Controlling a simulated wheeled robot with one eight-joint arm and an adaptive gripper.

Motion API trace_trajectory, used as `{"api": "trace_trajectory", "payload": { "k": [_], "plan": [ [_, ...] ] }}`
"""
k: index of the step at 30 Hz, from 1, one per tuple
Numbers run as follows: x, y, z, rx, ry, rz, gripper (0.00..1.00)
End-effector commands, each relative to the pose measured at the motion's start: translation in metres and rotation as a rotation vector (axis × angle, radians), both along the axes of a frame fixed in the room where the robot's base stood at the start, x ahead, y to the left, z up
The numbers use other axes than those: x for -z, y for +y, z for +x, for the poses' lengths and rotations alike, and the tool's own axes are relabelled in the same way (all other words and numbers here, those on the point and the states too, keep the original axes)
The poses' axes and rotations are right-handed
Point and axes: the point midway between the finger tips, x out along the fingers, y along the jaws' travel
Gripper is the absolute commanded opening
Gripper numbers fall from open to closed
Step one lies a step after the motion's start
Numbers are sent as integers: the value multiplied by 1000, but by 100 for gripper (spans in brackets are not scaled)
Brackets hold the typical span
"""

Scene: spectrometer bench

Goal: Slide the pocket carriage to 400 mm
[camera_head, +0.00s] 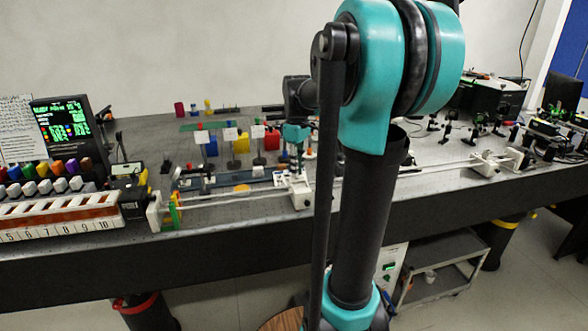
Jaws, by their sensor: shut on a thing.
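A long white rail (235,201) runs along the front of the bench, from a white end block (154,211) at the left towards the right. A small white carriage (301,194), which looks like the pocket carriage, sits on the rail left of the picture's middle. My gripper (298,168) points down at the top of this carriage and is shut on it; the fingertips are small and the exact grip is hard to make out. My arm hides the rail just right of the carriage. Any millimetre marks are too small to read.
A second white fitting (490,162) stands near the rail's right end. Coloured blocks and white cards (230,134) stand behind the carriage. A numbered rack (62,222) and a dark screen (62,120) are at the left. Optical parts (480,125) crowd the back right.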

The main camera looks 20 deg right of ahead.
Motion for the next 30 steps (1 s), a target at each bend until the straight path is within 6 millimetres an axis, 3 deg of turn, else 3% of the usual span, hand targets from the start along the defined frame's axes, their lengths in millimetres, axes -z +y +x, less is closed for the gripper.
{"api": "trace_trajectory", "payload": {
  "k": [3,4,9,20,30],
  "plan": [
    [0,-1,0,1,0,-1,0],
    [0,-1,0,1,0,-1,17],
    [0,0,0,1,-1,-1,34],
    [-6,0,0,1,-1,-1,34],
    [-65,0,0,1,-1,-1,34]
  ]
}}
